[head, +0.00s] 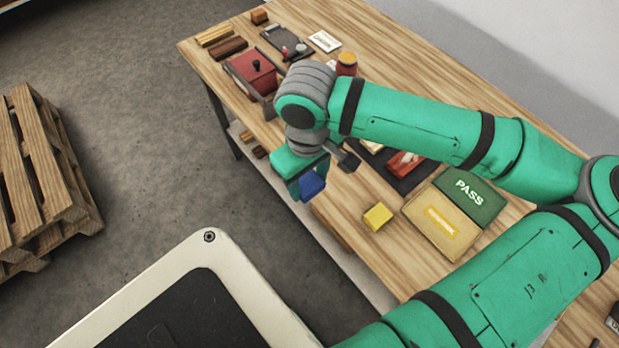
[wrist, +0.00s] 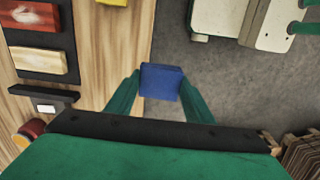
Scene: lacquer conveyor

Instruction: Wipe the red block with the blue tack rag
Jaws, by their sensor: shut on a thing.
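My gripper (head: 306,180) is shut on the blue tack rag (head: 312,186), which looks like a small folded blue pad. In the wrist view the rag (wrist: 160,82) sits between the green fingertips, seen against the table's edge and the grey floor. The red block (head: 405,163) lies on a dark tray on the table, to the right of my gripper and apart from it; my arm partly covers that area. In the wrist view the red block (wrist: 30,17) is at the upper left, with pale marks on its top.
A yellow block (head: 377,216) stands on the table near a green PASS pad (head: 472,193) and a tan pad (head: 428,228) with a yellow label. A red box (head: 250,73), a jar (head: 346,64) and a clipboard (head: 284,40) are farther back. A pallet (head: 40,170) stands on the floor.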

